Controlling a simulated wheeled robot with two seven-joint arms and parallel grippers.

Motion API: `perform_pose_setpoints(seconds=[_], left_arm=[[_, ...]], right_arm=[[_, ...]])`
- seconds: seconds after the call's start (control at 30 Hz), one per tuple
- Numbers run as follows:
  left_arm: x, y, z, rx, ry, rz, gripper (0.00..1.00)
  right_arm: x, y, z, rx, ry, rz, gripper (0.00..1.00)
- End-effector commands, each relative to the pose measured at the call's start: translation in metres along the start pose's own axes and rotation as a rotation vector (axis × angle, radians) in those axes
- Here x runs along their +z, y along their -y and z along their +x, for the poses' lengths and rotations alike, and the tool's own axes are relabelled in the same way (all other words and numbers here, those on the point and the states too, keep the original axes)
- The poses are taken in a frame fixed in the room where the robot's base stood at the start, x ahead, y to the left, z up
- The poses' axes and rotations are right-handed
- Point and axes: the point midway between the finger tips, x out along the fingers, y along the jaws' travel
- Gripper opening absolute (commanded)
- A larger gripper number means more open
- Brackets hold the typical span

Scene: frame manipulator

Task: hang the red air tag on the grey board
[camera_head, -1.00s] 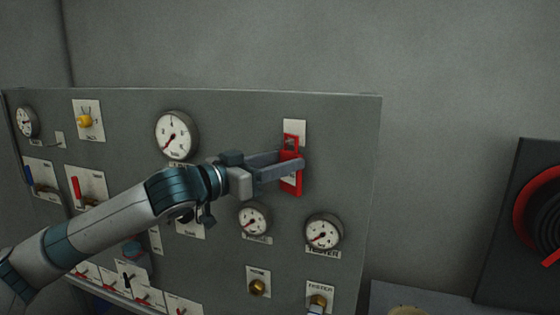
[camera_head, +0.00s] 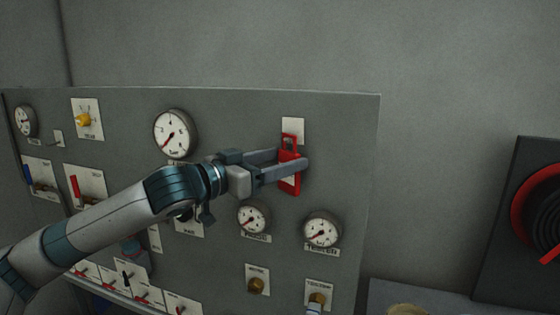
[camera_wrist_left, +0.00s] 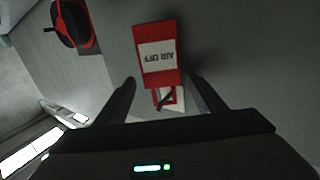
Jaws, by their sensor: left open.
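The red air tag (camera_head: 290,184) hangs upright at the right part of the grey board (camera_head: 345,130), with its top loop over a small white plate (camera_head: 293,126). My left gripper (camera_head: 290,162) is open, with its fingers on either side of the tag, and hides the tag's middle in the head view. In the left wrist view the tag (camera_wrist_left: 158,55) shows its white label between and beyond the fingers (camera_wrist_left: 165,85); a small dark hook piece passes by its loop. A gap shows between the tag and each finger. My right gripper is not in view.
Gauges (camera_head: 252,216) and (camera_head: 322,229) sit just below the tag, and a larger gauge (camera_head: 176,133) is up to the left. A red round reel (camera_head: 540,210) stands at the far right.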

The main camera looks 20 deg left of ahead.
Motion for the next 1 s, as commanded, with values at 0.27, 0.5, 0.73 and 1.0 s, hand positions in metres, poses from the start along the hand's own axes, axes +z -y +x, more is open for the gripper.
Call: perform_pose_setpoints(seconds=[0.27, 0.5, 0.73, 1.0], left_arm=[[-0.001, 0.004, -0.003, -0.008, -0.002, 0.002, 0.68], [0.002, 0.003, -0.025, -0.006, -0.001, 0.003, 0.68], [0.003, 0.001, -0.063, -0.005, 0.0, 0.003, 0.68], [0.003, 0.001, -0.109, -0.004, 0.0, 0.003, 0.68]], right_arm=[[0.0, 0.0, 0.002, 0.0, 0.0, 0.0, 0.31], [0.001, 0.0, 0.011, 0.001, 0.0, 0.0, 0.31], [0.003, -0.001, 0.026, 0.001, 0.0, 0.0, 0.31], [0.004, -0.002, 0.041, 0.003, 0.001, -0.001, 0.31]])
